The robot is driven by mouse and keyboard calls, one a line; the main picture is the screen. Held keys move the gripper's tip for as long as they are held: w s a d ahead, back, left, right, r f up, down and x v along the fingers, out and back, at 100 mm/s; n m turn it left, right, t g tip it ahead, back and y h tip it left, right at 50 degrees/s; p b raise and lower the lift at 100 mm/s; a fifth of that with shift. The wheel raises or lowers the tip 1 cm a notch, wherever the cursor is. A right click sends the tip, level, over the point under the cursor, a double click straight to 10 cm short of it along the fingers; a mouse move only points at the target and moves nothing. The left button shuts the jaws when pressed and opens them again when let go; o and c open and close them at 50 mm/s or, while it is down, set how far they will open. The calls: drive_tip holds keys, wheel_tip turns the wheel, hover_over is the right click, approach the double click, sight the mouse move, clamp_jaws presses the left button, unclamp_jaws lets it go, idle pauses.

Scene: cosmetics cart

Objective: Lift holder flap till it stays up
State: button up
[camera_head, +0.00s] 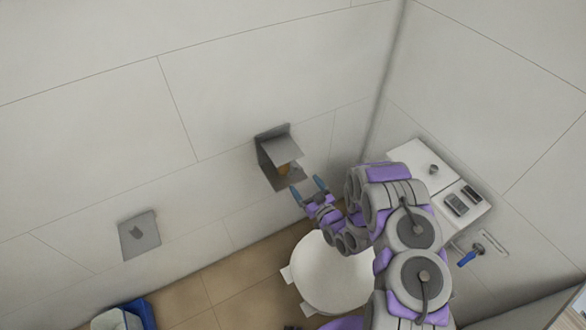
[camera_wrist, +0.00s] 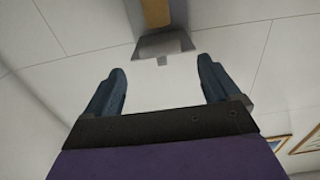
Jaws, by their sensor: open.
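The grey metal holder (camera_head: 264,160) is fixed to the tiled wall. Its flap (camera_head: 281,150) stands out from the wall at a slant, above an opening. A brownish roll (camera_head: 284,170) shows inside, over a lower grey plate (camera_head: 291,183). My gripper (camera_head: 308,189) is open and empty, just right of and below the holder, apart from the flap. In the wrist view, my open fingers (camera_wrist: 160,85) point toward a grey plate of the holder (camera_wrist: 160,46), with a brown strip beyond it. I cannot tell which plate this is.
A white round toilet lid (camera_head: 330,272) lies below my arm. A white unit with a control panel (camera_head: 462,203) is at the right. A grey wall plate (camera_head: 139,236) is at the left, above a blue bin (camera_head: 140,312). The wall around the holder is clear.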

sight(296, 172)
drive_tip(key=b+x, duration=0.1)
drive_tip(key=x, duration=0.9)
drive_tip(key=shift+c, duration=0.4)
drive_tip(key=shift+s, duration=0.1)
drive_tip(key=c, duration=1.4)
drive_tip(key=shift+o, duration=0.2)
drive_tip(key=shift+r, duration=0.15)
